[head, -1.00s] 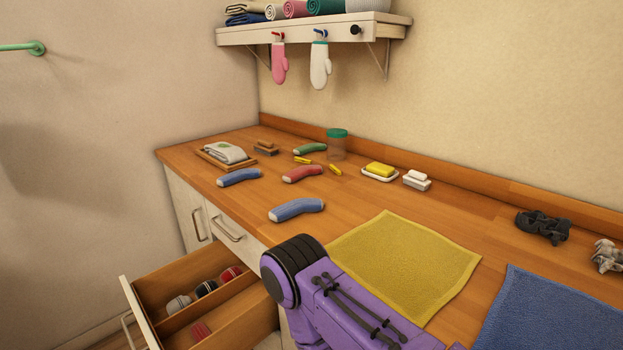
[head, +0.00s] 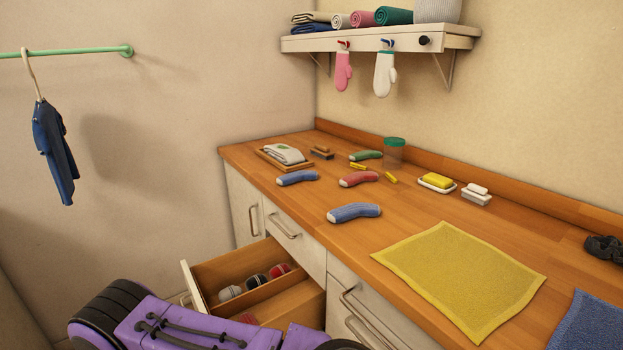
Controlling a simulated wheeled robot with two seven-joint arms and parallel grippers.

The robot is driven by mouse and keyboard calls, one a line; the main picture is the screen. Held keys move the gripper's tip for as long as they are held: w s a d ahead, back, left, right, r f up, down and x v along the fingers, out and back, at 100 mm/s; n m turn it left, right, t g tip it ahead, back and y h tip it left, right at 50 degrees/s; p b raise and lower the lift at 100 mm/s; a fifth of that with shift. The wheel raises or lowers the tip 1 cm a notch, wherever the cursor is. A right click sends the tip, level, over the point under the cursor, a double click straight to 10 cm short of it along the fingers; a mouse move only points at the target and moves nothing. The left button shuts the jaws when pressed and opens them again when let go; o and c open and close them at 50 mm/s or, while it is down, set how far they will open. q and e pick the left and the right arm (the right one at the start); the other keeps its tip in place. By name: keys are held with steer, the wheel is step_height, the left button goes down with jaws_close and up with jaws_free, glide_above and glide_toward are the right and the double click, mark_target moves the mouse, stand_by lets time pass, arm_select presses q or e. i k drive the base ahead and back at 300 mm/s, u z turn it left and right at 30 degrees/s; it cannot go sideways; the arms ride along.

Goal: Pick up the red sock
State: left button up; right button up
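The red sock (head: 359,179) lies flat on the wooden counter (head: 330,245), between two blue socks and a green one. One blue sock (head: 297,178) is to its left, another blue sock (head: 354,213) is in front of it, and the green sock (head: 366,155) is behind it. A purple part of my arm shows at the bottom left, in front of the open drawer. Neither of my grippers is in the picture.
The open drawer (head: 191,287) holds several rolled socks. A jar (head: 393,152), yellow clothespins (head: 391,177), a soap dish (head: 437,187) and a yellow cloth (head: 462,277) are on the counter. A shelf (head: 370,40) with hanging mitts is above. A blue shirt (head: 54,153) hangs at left.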

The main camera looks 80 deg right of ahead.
mark_target(349, 180)
steer(key=z, duration=0.05)
steer(key=i, duration=1.05)
steer(key=z, duration=5.4)
steer(key=k, duration=0.95)
steer(key=u, duration=1.4)
steer(key=i, duration=0.5)
